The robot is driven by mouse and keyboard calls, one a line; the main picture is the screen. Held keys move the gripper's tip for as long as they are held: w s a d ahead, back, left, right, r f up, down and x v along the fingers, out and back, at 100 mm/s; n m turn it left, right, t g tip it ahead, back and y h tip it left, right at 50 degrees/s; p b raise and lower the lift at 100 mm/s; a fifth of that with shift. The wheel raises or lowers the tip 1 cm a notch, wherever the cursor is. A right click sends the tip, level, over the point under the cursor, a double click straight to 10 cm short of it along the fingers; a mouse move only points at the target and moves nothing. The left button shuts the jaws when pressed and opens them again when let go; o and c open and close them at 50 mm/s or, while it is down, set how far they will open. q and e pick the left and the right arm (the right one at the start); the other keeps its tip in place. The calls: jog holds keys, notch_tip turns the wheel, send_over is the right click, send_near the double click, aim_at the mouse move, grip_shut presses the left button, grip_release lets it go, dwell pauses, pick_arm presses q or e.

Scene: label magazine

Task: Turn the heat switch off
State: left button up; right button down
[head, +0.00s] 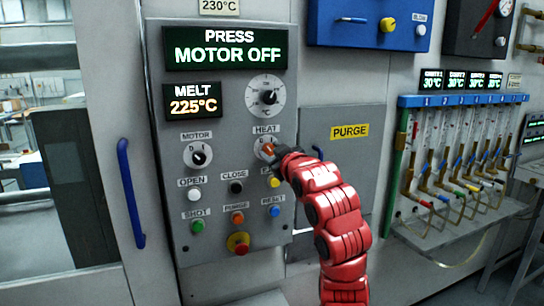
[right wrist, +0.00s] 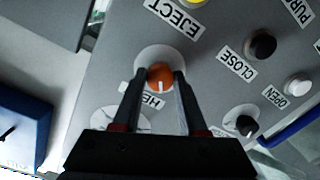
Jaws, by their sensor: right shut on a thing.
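The heat switch (head: 267,149) is an orange knob on a pale round plate, below the HEAT label on the grey control panel (head: 222,262). My right gripper (head: 279,155) reaches it from the lower right and partly hides it. In the right wrist view the orange knob (right wrist: 160,72) sits between the two dark fingers of my right gripper (right wrist: 159,82), which are shut on it. A white pointer mark on the knob points down in that view, towards the gripper. My left gripper is not in view.
The black motor switch (head: 198,157) is left of the heat switch. Several push buttons lie below, including the red emergency button (head: 239,244). Displays read PRESS MOTOR OFF (head: 228,48) and MELT 225°C (head: 195,99). A blue handle (head: 130,192) stands at left; hose fittings (head: 455,165) hang at right.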

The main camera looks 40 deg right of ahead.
dwell(0.4)
jog(key=shift+c, duration=2.2)
grip_release()
jog(key=shift+s, duration=0.1)
jog(key=b+v, duration=0.3)
jog(key=v, duration=1.4)
jog(key=shift+b, duration=0.35)
jog(key=shift+s, duration=0.1)
